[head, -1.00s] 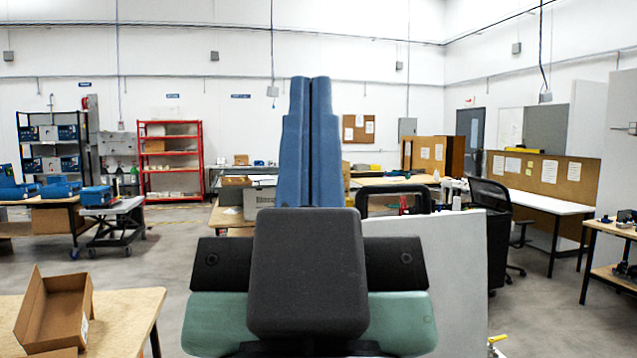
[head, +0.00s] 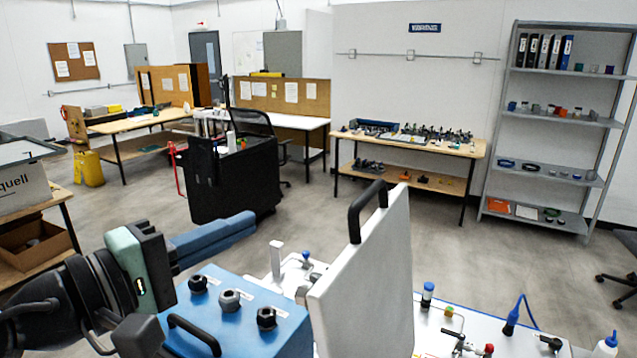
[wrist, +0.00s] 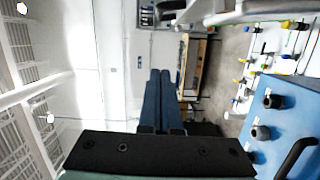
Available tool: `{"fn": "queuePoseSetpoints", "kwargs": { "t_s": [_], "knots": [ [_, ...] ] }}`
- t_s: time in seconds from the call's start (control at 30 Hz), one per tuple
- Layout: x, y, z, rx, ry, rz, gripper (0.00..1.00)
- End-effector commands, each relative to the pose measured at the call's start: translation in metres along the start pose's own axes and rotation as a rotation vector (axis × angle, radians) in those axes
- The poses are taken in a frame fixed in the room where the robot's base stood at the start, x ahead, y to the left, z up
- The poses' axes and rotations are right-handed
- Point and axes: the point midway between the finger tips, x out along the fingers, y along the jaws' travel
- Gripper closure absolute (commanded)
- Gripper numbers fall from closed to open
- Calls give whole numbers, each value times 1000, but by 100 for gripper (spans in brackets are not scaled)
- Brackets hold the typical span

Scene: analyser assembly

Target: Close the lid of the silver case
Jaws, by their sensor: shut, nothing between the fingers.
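The silver case's lid (head: 365,280) stands raised and close to upright in the lower middle of the head view, with a black handle (head: 366,207) on its upper edge. The lid's bottom edge and most of the case body are hidden or out of frame. My gripper (head: 250,222) is left of the lid, with its blue fingers together and empty, pointing right towards it but apart from it. In the wrist view the fingers (wrist: 160,74) are also closed together with nothing between them.
A blue box (head: 240,318) with black knobs and a handle stands below my gripper. A white work surface (head: 465,335) with bottles and fittings lies right of the lid. A black cart (head: 232,182), a bench (head: 415,143) and a shelf (head: 550,125) stand farther back, with open floor between.

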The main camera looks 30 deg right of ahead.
Motion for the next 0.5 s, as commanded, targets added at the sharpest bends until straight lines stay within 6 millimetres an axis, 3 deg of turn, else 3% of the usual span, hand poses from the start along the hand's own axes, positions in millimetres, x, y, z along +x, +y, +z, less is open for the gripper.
{"fn": "queuePoseSetpoints", "kwargs": {
  "t_s": [0.17,0.5],
  "knots": [
    [9,4,5,-36,-43,10,100],
    [78,7,8,-35,-42,7,100]
  ]
}}
